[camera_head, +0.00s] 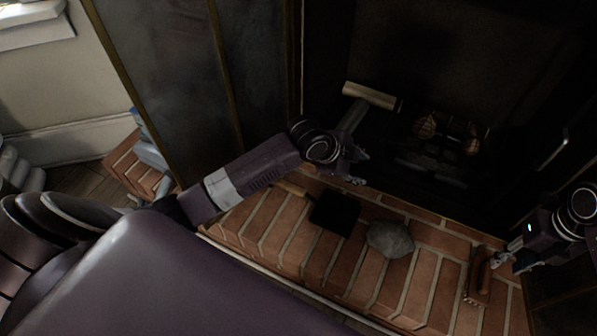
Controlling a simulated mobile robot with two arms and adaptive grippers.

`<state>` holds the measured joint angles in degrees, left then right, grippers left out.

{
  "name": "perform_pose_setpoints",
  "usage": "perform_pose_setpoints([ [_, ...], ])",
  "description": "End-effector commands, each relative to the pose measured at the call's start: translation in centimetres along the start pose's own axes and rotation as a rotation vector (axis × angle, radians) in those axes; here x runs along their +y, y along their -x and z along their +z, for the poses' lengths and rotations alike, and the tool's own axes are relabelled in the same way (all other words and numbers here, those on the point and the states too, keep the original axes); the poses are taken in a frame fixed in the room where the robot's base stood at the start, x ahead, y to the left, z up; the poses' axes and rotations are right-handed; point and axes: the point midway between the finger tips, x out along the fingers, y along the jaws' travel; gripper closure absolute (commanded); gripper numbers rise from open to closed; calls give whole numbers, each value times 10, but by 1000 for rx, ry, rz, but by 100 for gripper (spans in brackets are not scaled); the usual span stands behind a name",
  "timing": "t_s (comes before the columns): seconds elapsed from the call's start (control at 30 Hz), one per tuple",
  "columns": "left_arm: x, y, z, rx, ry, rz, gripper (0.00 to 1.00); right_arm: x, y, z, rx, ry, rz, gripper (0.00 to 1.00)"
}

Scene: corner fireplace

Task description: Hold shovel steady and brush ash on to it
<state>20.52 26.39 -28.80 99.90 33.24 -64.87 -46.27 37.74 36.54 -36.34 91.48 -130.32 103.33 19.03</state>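My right gripper (506,262) is beside the upper end of the brush. Whether its fingers touch or grip the brush cannot be told.
A tall dark panel (180,75) stands at left. Objects rest on bricks beyond it (148,148). Bare hearth brick (295,252) lies in front of the shovel.

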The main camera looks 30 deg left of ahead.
Motion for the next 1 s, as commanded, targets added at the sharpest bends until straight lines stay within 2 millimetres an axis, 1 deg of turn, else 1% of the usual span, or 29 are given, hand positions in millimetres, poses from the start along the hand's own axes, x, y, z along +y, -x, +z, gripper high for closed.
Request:
perform_pose_setpoints([
  [0.03, 2, 1, 21, -67, -26, 57, 61, 0, 0, 0, 0, 0, 0, 71],
  [0.13, 12, 10, 60, -186, -73, 186, 61, 0, 0, 0, 0, 0, 0, 71],
  [0.2, 18, 20, 84, -257, -98, 271, 61, 0, 0, 0, 0, 0, 0, 71],
  [0.3, 25, 37, 111, -336, -127, 379, 61, 0, 0, 0, 0, 0, 0, 71],
  [0.4, 30, 52, 129, -388, -144, 461, 61, 0, 0, 0, 0, 0, 0, 71],
  [0.5, 33, 63, 140, -419, -153, 513, 61, 0, 0, 0, 0, 0, 0, 71],
  [0.63, 37, 64, 146, -434, -156, 541, 61, 0, 0, 0, 0, 0, 0, 71],
  [0.77, 46, 52, 153, -433, -156, 547, 61, 0, 0, 0, 0, 0, 0, 71],
  [1.0, 63, 24, 170, -434, -156, 544, 61, 0, 0, 0, 0, 0, 0, 71],
])
